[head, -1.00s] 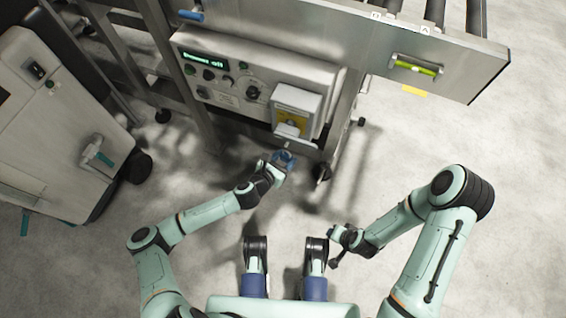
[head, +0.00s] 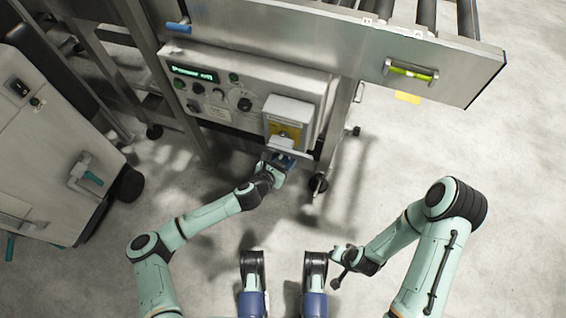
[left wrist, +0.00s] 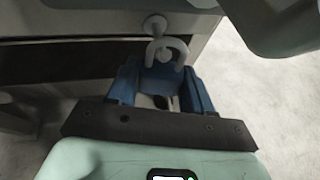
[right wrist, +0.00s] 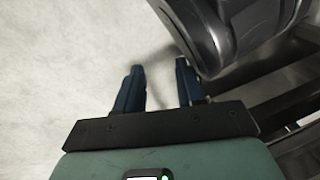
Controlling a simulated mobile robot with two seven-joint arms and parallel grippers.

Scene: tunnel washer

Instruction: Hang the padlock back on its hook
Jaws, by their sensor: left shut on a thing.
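My left gripper (head: 281,162) is just below the yellow and grey switch box on the control panel. In the left wrist view its blue fingers (left wrist: 161,84) are shut on the padlock (left wrist: 160,77), which has a blue body and a pale grey U-shaped shackle pointing up. A pale round knob, which looks like the hook (left wrist: 154,23), shows right at the top of the shackle. I cannot tell whether the shackle is over it or only in front of it. My right gripper (right wrist: 158,66) is open and empty, low over the floor.
The control panel (head: 215,108) has a lit display, knobs and the switch box (head: 289,118) at its right end. A metal leg with a caster (head: 318,184) stands right of my left gripper. A grey cabinet (head: 45,140) is at the left.

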